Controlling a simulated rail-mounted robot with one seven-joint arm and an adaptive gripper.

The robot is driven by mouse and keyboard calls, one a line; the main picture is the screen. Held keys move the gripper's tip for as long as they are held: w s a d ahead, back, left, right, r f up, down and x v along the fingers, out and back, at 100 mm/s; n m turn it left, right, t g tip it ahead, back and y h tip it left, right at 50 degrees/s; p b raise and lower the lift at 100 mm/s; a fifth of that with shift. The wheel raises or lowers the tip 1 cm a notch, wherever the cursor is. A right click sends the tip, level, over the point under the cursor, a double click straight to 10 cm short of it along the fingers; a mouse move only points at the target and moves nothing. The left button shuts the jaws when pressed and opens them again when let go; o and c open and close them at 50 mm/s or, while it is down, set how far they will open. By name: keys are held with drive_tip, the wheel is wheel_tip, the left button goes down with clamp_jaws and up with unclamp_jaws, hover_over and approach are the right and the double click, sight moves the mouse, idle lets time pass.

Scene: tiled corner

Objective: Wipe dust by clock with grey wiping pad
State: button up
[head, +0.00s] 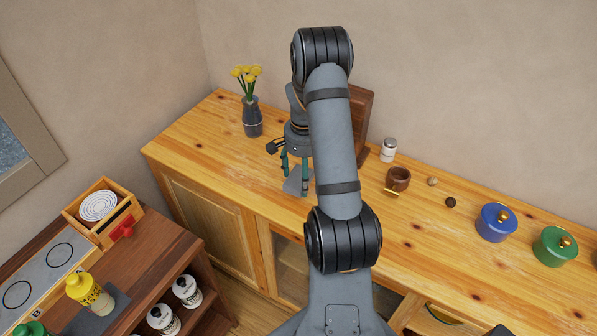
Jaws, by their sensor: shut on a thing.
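My gripper (295,178) points down over the wooden cabinet top (215,118), left of the middle. Its teal fingers are shut on a grey wiping pad (292,186), which is at or just above the wood; I cannot tell if it touches. A brown wooden case (363,108), likely the clock, stands behind my arm and is mostly hidden by it; its face does not show. Pale streaks (207,144) mark the wood left of my gripper; I cannot tell whether they are dust or grain.
A dark vase (252,117) with yellow flowers stands behind and left of my gripper. To the right are a white-bodied shaker (389,150), a brown mug (398,179), a blue pot (496,222) and a green pot (555,246). The front left of the top is clear.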

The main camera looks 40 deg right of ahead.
drive_tip(key=shift+s+r+p, duration=0.1)
drive_tip(key=shift+r+p, duration=0.5)
drive_tip(key=shift+r, duration=0.65)
